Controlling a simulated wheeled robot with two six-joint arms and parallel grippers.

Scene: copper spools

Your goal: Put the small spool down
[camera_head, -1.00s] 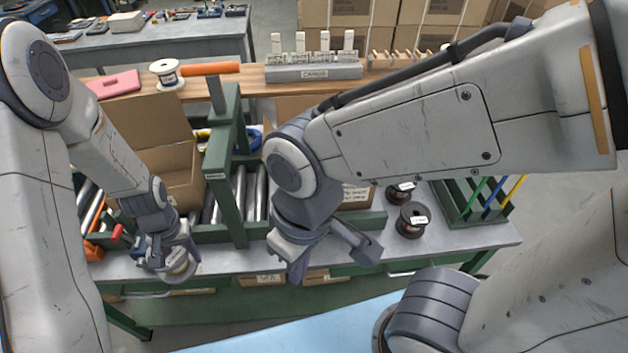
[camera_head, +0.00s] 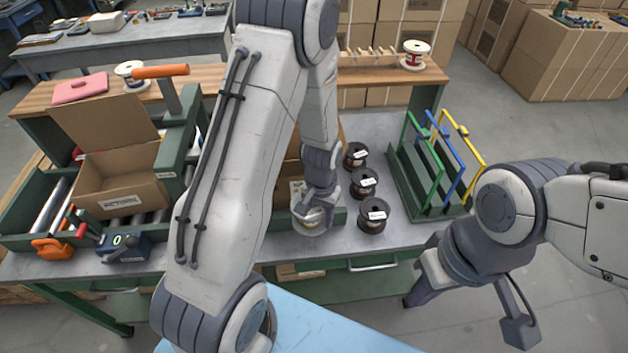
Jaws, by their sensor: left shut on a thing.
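My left gripper (camera_head: 316,204) is shut on a small pale spool (camera_head: 309,224). It holds the spool low at the bench, in front of the cardboard box in the middle. The gripper partly covers the spool, and I cannot tell whether the spool touches the grey bench top (camera_head: 404,233). Three dark spools (camera_head: 372,215) with white labels stand in a row on the bench just right of the held one. My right gripper (camera_head: 470,308) is open and empty in front of the bench at the right.
A green rack (camera_head: 430,190) with green, blue and yellow bars stands right of the dark spools. An open cardboard box (camera_head: 122,190) sits on rollers at the left. A scale (camera_head: 122,248) stands on the bench's left front. My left arm hides the bench's middle left.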

